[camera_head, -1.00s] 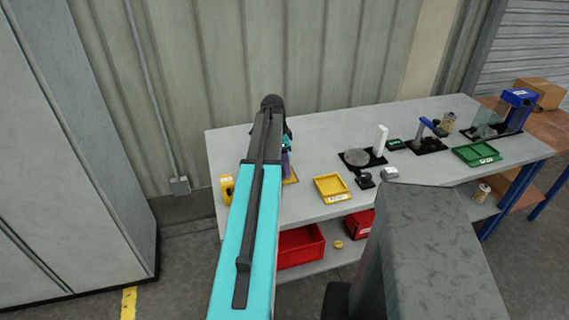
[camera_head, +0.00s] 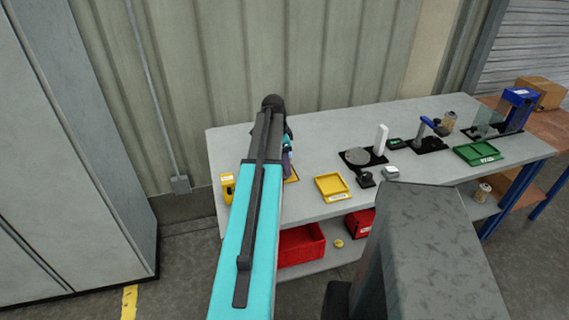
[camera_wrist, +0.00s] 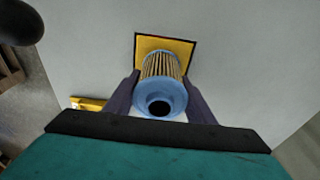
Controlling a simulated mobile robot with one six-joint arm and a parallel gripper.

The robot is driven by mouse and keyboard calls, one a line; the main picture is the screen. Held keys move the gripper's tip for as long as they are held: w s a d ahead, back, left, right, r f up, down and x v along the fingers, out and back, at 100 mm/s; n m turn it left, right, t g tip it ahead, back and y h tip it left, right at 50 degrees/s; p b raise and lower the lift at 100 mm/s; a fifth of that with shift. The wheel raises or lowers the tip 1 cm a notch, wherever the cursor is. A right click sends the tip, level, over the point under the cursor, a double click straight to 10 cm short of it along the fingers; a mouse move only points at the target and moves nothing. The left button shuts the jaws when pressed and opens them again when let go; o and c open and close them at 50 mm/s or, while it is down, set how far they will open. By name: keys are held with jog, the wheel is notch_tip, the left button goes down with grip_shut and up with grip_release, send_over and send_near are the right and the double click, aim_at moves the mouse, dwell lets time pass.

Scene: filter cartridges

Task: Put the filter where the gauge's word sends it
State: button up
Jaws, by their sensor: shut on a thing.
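The filter (camera_wrist: 160,85) is a pleated cylinder with blue end caps and a dark central hole. In the head view a yellow tray (camera_head: 332,187) and a green tray (camera_head: 477,153) carry labels too small to read. No gauge word is legible.
A round grey plate device (camera_head: 357,156) with a white column stands mid-table. A blue-handled press (camera_head: 432,130) is further right. A yellow device (camera_head: 227,187) sits at the table's left end. Red bins (camera_head: 301,245) are on the shelf below. Table (camera_head: 310,135) is clear behind the yellow tray.

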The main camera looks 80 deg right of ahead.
jog(key=shift+f, duration=0.25)
dwell(0.5)
jog(key=o, duration=1.6)
jog(key=shift+c, duration=0.2)
jog(key=shift+w+r+p, duration=0.1)
jog(key=shift+r+p, duration=0.55)
jog(key=shift+r, duration=0.5)
jog(key=shift+r+p, duration=1.75)
jog(key=shift+r, duration=1.4)
